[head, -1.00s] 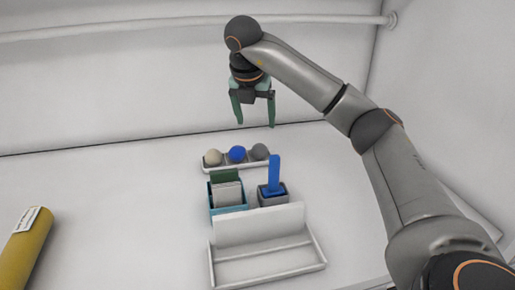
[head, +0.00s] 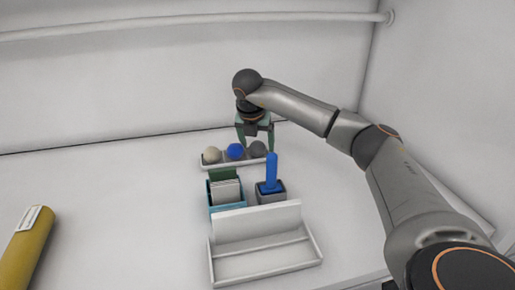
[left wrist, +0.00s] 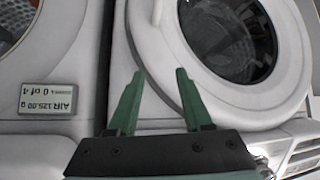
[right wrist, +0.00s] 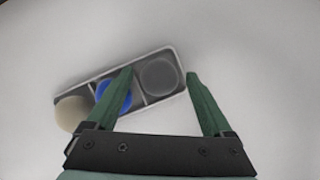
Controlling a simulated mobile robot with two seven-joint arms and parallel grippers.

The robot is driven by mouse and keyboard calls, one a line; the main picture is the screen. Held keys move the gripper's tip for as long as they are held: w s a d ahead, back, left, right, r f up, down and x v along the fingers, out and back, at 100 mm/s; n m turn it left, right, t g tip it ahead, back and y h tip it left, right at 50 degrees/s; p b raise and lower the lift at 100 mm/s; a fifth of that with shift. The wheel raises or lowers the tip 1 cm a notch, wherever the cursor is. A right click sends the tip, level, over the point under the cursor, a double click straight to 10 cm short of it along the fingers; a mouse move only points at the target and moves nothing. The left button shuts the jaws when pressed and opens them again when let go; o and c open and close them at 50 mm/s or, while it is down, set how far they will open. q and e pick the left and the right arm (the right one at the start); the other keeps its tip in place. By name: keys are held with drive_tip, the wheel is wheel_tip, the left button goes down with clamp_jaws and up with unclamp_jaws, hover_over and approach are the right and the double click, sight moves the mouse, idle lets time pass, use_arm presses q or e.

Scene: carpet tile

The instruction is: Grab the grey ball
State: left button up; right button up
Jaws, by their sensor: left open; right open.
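The grey ball (head: 258,149) sits in the right-hand compartment of a small white tray (head: 236,166) at the back of the surface. A blue ball (head: 235,152) is in the middle compartment and a beige ball (head: 211,155) in the left one. My right gripper (head: 256,148) is open and points down over the grey ball, a finger to each side. In the right wrist view the grey ball (right wrist: 159,76) shows between and beyond the fingertips; contact cannot be told. My left gripper (left wrist: 158,72) is open and empty, facing a white front-loading machine (left wrist: 150,60).
In front of the tray stand a teal holder (head: 213,203) with cards and a grey cup (head: 271,196) holding an upright blue stick (head: 271,170). A white rack (head: 265,262) is nearer, and a yellow cylinder (head: 25,250) lies at left. The back wall is close behind the tray.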

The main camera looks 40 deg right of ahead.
clamp_jaws()
idle(0.6)
